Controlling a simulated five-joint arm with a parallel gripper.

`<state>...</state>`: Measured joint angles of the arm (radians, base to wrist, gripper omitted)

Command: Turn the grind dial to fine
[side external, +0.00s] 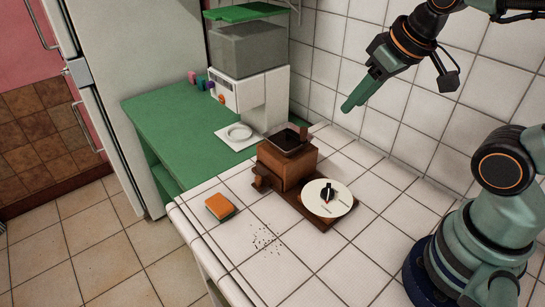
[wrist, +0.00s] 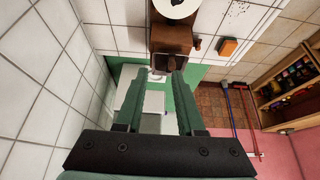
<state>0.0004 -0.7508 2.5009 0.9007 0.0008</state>
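The grind dial (side external: 341,207) is a round white plate with a black knob (side external: 327,191) at its middle, on the right end of a brown wooden base. Its small marks are too small to read. A wooden grinder box (side external: 285,168) with a dark open top stands on the same base. In the wrist view the dial (wrist: 186,11) is partly cut off at the top edge, with the grinder (wrist: 170,40) below it. My gripper (side external: 350,105) is raised above and behind the dial, clear of it. In the wrist view its fingers (wrist: 158,74) are apart with nothing between them.
An orange sponge (side external: 219,206) and dark specks (side external: 266,240) lie on the white tiled counter (side external: 300,262). A white machine with a clear hopper (side external: 248,50) and a small white dish (side external: 239,132) stand on the green counter. The tiled wall is behind.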

